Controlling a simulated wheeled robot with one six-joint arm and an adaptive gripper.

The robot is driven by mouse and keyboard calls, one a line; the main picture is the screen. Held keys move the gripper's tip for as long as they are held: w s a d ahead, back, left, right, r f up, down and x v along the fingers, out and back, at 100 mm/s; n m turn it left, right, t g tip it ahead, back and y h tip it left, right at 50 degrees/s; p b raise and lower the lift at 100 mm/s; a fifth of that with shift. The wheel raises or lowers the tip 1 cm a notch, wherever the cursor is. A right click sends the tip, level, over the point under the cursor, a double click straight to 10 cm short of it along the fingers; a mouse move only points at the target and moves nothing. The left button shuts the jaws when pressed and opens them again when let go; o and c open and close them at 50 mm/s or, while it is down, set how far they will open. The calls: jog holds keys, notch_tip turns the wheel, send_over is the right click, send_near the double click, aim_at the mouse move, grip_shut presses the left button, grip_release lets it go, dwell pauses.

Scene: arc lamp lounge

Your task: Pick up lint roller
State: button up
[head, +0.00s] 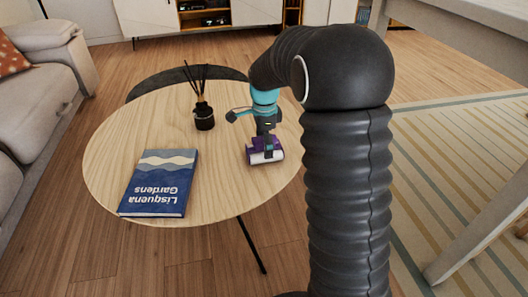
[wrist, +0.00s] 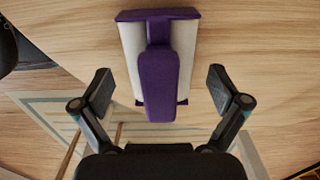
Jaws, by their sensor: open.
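The lint roller (head: 266,154) lies on the round wooden table near its right edge. It has a purple frame and a white roll. In the wrist view the lint roller (wrist: 157,80) is at the top middle, its purple handle pointing toward my gripper (wrist: 160,92). My gripper is open, with one finger on each side of the lint roller and a gap on both sides. In the head view my gripper (head: 267,142) is over the lint roller and hides part of it.
The round table (head: 130,120) also holds a blue book (head: 160,183) and a dark reed diffuser (head: 204,115). A dark low table (head: 165,80) stands behind it. A grey sofa (head: 45,80) is at left, a pale table (head: 470,40) at right. The table's front middle is clear.

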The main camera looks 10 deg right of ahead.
jog(key=shift+f, duration=0.7)
jog(key=c, duration=1.3)
jog(key=shift+r, duration=0.15)
jog(key=shift+r, duration=0.65)
notch_tip(320, 180, up, 3)
jog(key=shift+f+p, duration=0.2)
jog(key=shift+p, duration=0.2)
jog(key=s+d+r, duration=0.1)
jog(key=d+r, duration=0.1)
jog(key=d, duration=0.1)
jog(key=s+d+r, duration=0.2)
jog(key=d, duration=0.2)
jog(key=s+d+r+p, duration=0.1)
jog(key=d+r, duration=0.2)
jog(key=shift+s+d, duration=0.25)
jog(key=shift+d, duration=0.15)
